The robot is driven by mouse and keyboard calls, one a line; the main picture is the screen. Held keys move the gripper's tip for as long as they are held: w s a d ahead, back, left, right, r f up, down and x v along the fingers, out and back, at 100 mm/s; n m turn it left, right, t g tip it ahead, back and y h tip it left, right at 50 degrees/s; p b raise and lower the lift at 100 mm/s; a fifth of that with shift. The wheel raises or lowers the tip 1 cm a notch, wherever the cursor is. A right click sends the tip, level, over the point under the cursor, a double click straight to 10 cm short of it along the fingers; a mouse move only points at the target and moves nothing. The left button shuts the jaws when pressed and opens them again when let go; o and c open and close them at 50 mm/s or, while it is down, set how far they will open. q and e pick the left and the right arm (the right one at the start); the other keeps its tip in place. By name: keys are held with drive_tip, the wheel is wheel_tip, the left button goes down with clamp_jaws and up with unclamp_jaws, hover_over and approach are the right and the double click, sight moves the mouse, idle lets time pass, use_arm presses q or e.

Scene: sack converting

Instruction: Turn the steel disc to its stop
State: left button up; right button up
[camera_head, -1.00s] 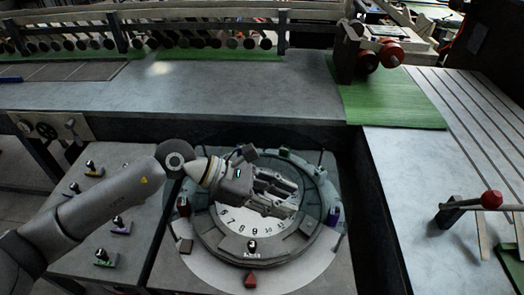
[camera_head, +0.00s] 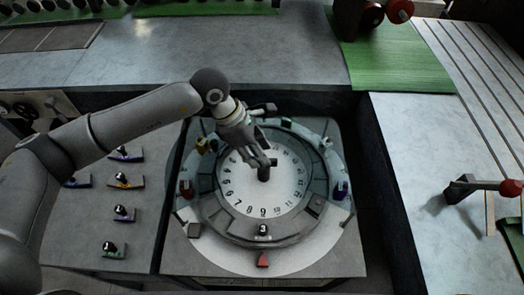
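The steel disc (camera_head: 240,188) is a pale round dial with black numbers, set inside a wide grey-green ring (camera_head: 208,205). A dark upright knob (camera_head: 264,173) stands near its middle. My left gripper (camera_head: 262,160) reaches in from the upper left and points down at the knob, its fingertips right at the knob's top. Whether the fingers touch it or are closed around it cannot be told from here. The gripper and wrist hide part of the disc's far side. My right gripper is not in view.
A black-knobbed block (camera_head: 263,230) sits on the ring's near side, and a red wedge (camera_head: 263,260) lies in front of it. Several small knobbed pieces stand on the left panel (camera_head: 85,235). A red-ended handle (camera_head: 510,188) stands on the right bench.

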sight(264, 171)
use_arm(q)
drive_tip(key=shift+d+f, duration=0.25)
drive_tip(key=shift+f, duration=0.35)
drive_tip(key=shift+d+f+p, duration=0.25)
drive_tip(key=shift+f+p, duration=0.05)
drive_tip(key=shift+f, duration=0.45)
clamp_jaws()
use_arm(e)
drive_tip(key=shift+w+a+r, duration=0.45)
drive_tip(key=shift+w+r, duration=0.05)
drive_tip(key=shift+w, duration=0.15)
